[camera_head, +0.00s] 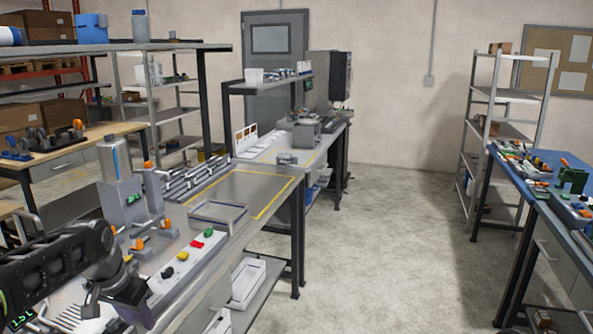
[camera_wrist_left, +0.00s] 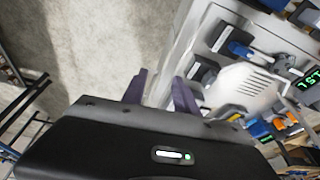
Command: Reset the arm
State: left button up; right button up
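My left arm (camera_head: 55,265) comes in from the left in the head view, over the near end of the dispenser bench. My left gripper (camera_head: 138,316) is at the bench's front edge, pointing down. In the left wrist view, its two purple-grey fingers (camera_wrist_left: 158,92) stand apart with nothing between them; the gripper is open and empty. Behind the fingers that view shows floor on the left and the bench top with a round slotted grille (camera_wrist_left: 243,88) on the right. My right gripper cannot be made out in either view.
A grey dispenser (camera_head: 118,178) stands on the bench by my left arm. Green, red, yellow and black knobs (camera_head: 183,256) line the front edge. An empty tray (camera_head: 217,214) sits farther along. A blue workbench (camera_head: 552,178) is at right. The floor between is clear.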

pick_arm(q)
jog(key=w+d+f+n+t+h, duration=0.1)
jog(key=w+d+f, duration=0.1)
jog(key=d+f, duration=0.4)
jog(key=w+d+f+t+h, duration=0.1)
jog(key=d+f, duration=0.3)
jog(key=f, duration=0.4)
jog(key=s+d+f+n, duration=0.1)
jog(key=s+d+f, duration=0.1)
jog(key=d+f, duration=0.3)
jog(key=s+d+f+n, duration=0.1)
jog(key=s+d+f, duration=0.15)
jog(key=f, duration=0.35)
jog(key=s+d+f+g, duration=0.1)
jog(key=s+d+f, duration=0.2)
jog(key=s, duration=0.5)
jog(key=s+d+f+g+h, duration=0.1)
jog(key=s+d+f, duration=0.3)
jog(key=s, duration=0.5)
jog(key=s+d+f+n+g+h, duration=0.1)
jog(key=s+d+f+g, duration=0.1)
jog(key=s+f, duration=0.5)
jog(key=shift+s+d+g, duration=0.3)
jog(key=shift+s+d, duration=0.35)
jog(key=shift+s, duration=0.45)
